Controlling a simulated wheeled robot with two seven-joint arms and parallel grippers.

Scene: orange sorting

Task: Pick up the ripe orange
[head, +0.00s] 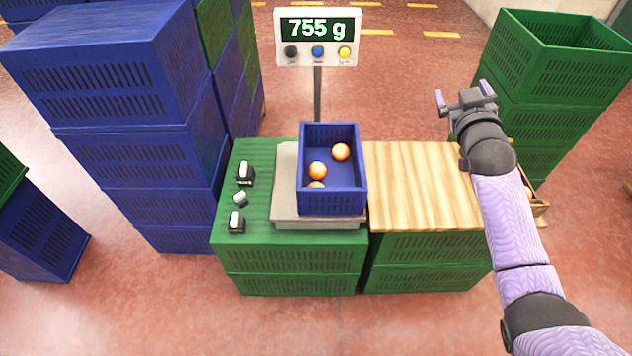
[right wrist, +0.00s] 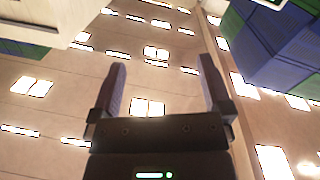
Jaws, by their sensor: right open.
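Three oranges lie in a small blue crate (head: 333,203) on the scale. One orange (head: 341,152) is at the back right, one orange (head: 318,170) is near the middle, and one orange (head: 316,185) is partly hidden by the front wall. All look orange; I cannot tell which is meant by ripe. My right gripper (head: 463,94) is open and empty, raised above the right side of the wooden top, well right of the crate. Its two spread fingers also show in the right wrist view (right wrist: 162,68), with only ceiling lights and stacked crates beyond. My left gripper is not in view.
The scale (head: 285,200) stands on green crates with a display (head: 318,36) reading 755 g. Several small black-and-white items (head: 245,174) lie left of it. A bare wooden top (head: 415,190) is to its right. Stacked blue crates (head: 110,90) and green crates (head: 545,85) flank the station.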

